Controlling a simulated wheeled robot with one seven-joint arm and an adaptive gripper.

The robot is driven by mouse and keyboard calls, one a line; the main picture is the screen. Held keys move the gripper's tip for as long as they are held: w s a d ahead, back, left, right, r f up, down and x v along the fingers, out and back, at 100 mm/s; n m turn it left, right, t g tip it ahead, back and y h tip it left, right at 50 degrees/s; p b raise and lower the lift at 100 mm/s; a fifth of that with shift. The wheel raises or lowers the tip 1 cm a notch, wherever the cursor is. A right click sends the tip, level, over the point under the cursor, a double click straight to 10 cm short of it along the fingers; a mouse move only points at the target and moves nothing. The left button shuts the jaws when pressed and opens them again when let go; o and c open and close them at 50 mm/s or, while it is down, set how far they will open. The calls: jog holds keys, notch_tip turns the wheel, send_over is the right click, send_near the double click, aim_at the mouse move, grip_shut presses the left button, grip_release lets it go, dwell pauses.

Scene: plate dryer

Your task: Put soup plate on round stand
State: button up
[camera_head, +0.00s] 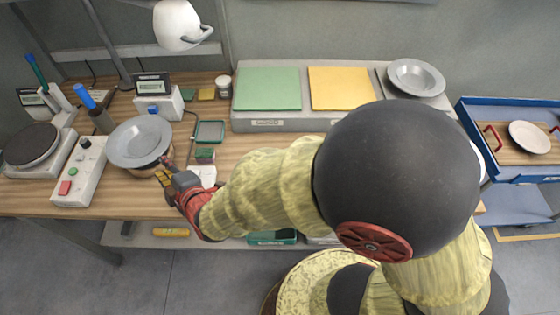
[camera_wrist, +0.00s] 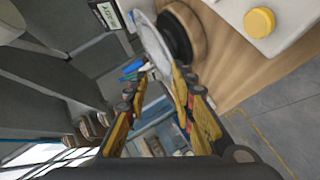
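A grey soup plate (camera_head: 140,140) is at the left of the bench, over a round wooden stand (camera_head: 146,171) whose edge shows below its rim. In the wrist view the plate (camera_wrist: 148,38) is seen nearly edge-on, with a black round piece (camera_wrist: 175,36) and wood under it. The plate looks seated on the stand, though the contact is mostly hidden. My gripper (camera_head: 164,170) is at the plate's lower right rim. In the wrist view my gripper (camera_wrist: 160,80) has its yellow fingers apart, with the rim close to the right finger.
A second grey plate (camera_head: 416,76) lies at the back right. Left of the stand are a control box (camera_head: 80,172) and a black disc device (camera_head: 30,144). A white lamp (camera_head: 177,24) hangs above. A blue tray (camera_head: 495,145) is at right.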

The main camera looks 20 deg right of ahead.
jog(key=d+r+m+g+h, duration=0.1)
jog(key=d+r+m+g, duration=0.2)
jog(key=d+r+m, duration=0.5)
jog(key=s+d+r+m+g+h, duration=0.2)
jog(key=s+d+m, duration=0.2)
jog(key=s+d, duration=0.6)
jog(key=s+d+r+m+g+h, duration=0.2)
jog(key=s+d+m, duration=0.3)
jog(key=s+d, duration=0.5)
jog(key=shift+s+d+r+m+g, duration=0.3)
jog(key=shift+s+d+r, duration=0.05)
jog(key=shift+d, duration=0.6)
